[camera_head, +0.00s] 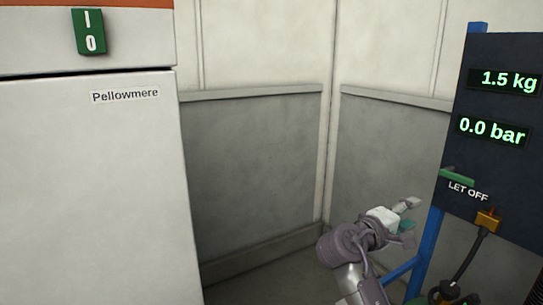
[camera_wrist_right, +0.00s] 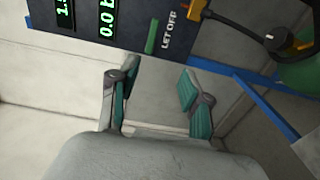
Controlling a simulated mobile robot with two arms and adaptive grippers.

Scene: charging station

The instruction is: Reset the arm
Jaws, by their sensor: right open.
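My right gripper (camera_head: 408,219) is raised at the lower right of the head view, in front of the dark charging panel (camera_head: 491,115) and its blue frame. In the right wrist view its two fingers (camera_wrist_right: 158,90) with teal pads stand apart, with nothing between them. The panel shows at the top of that view, beyond the fingertips. My left gripper is in neither view.
The panel reads 1.5 kg and 0.0 bar, with a green lever (camera_head: 457,176) above the "LET OFF" label. A black hose with a brass fitting (camera_head: 487,221) hangs below. A white cabinet (camera_head: 90,190) marked Pellowmere stands left. Grey-panelled walls (camera_head: 255,170) close the corner.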

